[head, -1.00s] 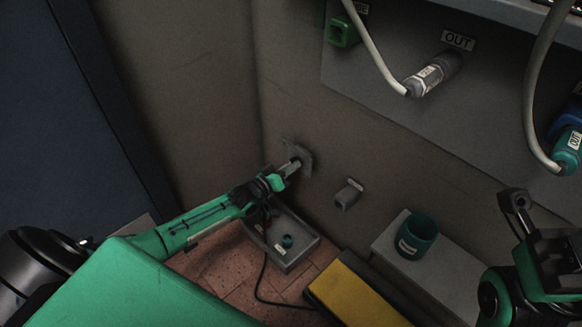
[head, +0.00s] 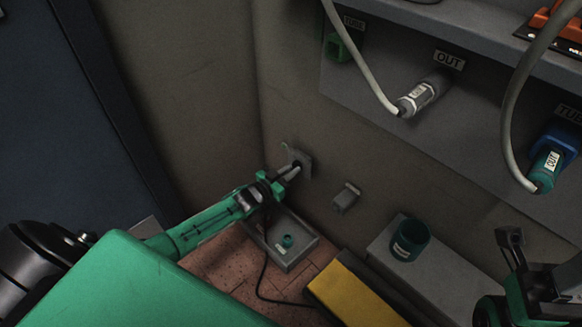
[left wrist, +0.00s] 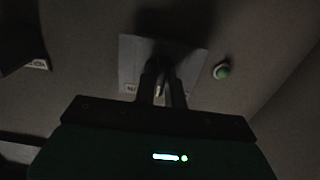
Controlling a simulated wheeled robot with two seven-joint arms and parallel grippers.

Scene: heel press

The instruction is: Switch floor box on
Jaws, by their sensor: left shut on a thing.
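The floor box (head: 296,253) is a grey box on the floor in the corner, with a teal button (head: 287,241) and a small label on top. My left gripper (head: 294,170) is above and behind it, at a grey wall plate (head: 305,160). It is shut on a small pale thing (left wrist: 158,89) in front of the plate; I cannot tell its exact shape. The wrist view shows the plate (left wrist: 130,62) behind the fingers. A dark cable (head: 263,275) runs on the floor beside the box. My right gripper (head: 510,238) is at the right edge, its jaws unclear.
A small grey block (head: 345,198) sits on the wall right of the plate. A teal cup (head: 410,240) stands on a grey ledge (head: 384,243). A yellow-topped block (head: 350,294) lies in front. Grey hoses (head: 362,55) hang upper right. A dark blue panel (head: 60,120) stands left.

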